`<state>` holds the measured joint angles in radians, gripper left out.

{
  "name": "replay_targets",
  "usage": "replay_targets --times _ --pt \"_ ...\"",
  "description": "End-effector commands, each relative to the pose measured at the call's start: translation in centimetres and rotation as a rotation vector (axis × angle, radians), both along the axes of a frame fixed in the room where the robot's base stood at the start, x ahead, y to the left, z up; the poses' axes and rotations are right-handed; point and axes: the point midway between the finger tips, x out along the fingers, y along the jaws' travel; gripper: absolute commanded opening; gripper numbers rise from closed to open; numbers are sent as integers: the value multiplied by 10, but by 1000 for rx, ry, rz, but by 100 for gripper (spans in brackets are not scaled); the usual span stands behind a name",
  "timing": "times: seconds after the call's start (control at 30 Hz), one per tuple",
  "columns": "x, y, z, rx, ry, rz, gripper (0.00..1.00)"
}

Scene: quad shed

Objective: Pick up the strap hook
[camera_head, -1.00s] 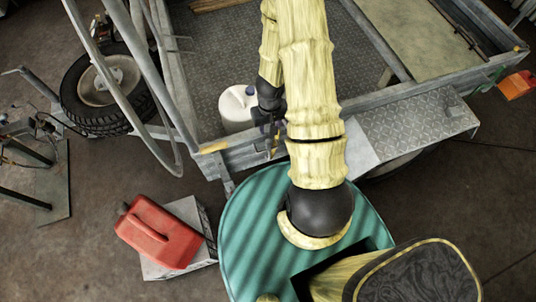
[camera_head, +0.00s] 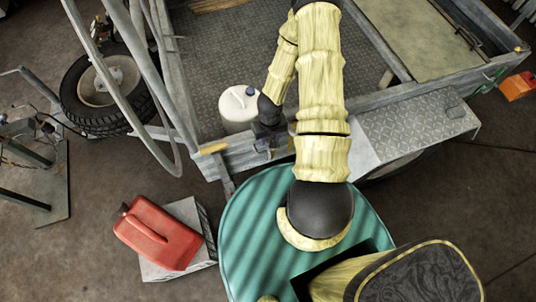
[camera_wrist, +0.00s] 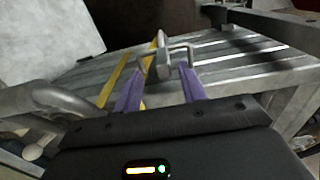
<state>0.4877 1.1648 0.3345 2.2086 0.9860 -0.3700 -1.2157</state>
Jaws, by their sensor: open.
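The strap hook (camera_wrist: 162,58) is a grey metal hook on a yellow strap (camera_wrist: 118,78). In the wrist view it lies ahead of my gripper (camera_wrist: 161,72), in line with the gap between the two purple fingers. The fingers are apart, and I cannot tell whether either touches the hook. In the camera_head view my gripper (camera_head: 266,145) is a small dark shape over the trailer's near rail, and the hook cannot be made out there.
The trailer (camera_head: 345,75) has raised metal rails around its bed. A white jug (camera_head: 238,106) stands close to my gripper. A red fuel can (camera_head: 157,234) lies on a grey box (camera_head: 190,215) at lower left.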

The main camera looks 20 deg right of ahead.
Motion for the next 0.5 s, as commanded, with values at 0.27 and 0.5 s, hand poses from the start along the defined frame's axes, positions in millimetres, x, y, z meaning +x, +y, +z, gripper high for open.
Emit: replay_targets --times 0.27,0.5 --pt "-1 4 -16 2 3 0 41" --pt "-1 6 -40 2 3 0 41"
